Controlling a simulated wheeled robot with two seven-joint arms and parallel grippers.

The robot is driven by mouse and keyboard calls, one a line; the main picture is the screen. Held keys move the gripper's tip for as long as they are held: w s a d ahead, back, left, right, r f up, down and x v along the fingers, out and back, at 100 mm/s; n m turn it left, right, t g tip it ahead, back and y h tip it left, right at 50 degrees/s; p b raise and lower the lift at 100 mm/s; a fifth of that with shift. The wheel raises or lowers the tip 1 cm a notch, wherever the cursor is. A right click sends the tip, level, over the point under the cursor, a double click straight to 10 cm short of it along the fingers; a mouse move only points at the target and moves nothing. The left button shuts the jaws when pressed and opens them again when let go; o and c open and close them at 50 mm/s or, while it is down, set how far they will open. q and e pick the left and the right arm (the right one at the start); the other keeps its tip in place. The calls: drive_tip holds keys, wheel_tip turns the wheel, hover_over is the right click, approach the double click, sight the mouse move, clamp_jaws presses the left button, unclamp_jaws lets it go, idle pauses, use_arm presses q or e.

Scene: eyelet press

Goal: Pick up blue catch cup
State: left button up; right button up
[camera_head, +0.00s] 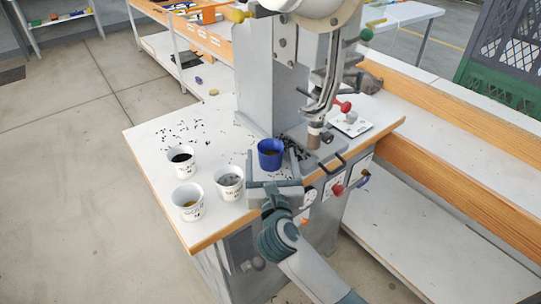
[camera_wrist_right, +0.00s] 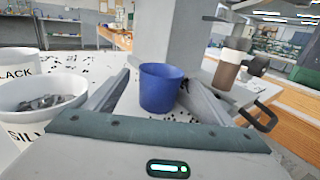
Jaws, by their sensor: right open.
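The blue catch cup (camera_head: 270,153) stands upright on the white table top, at the foot of the grey press. In the right wrist view the blue cup (camera_wrist_right: 160,90) sits in the middle, between the two fingers. My right gripper (camera_head: 271,166) is open, with one finger to each side of the cup. A gap shows on the left side of the cup; on the right, I cannot tell whether the finger touches it. My left gripper is not in view.
White labelled cups stand left of the blue cup: a silver one (camera_head: 229,182), a black one (camera_head: 181,160) and another in front (camera_head: 188,201). Small dark eyelets lie scattered on the table (camera_head: 150,150). The press column (camera_head: 268,95) rises right behind, its red-knobbed lever to the right.

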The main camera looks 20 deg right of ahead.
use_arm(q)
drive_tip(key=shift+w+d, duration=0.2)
use_arm(e)
drive_tip(key=shift+w+d, duration=0.1)
drive_tip(key=shift+w, duration=0.4)
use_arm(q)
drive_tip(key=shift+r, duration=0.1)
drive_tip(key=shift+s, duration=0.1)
use_arm(e)
drive_tip(key=c, duration=1.2)
wheel_tip(320, 180, up, 9)
drive_tip(key=shift+f, duration=0.2)
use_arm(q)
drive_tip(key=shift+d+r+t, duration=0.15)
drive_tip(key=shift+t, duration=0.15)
use_arm(e)
drive_tip(key=shift+r, duration=0.75)
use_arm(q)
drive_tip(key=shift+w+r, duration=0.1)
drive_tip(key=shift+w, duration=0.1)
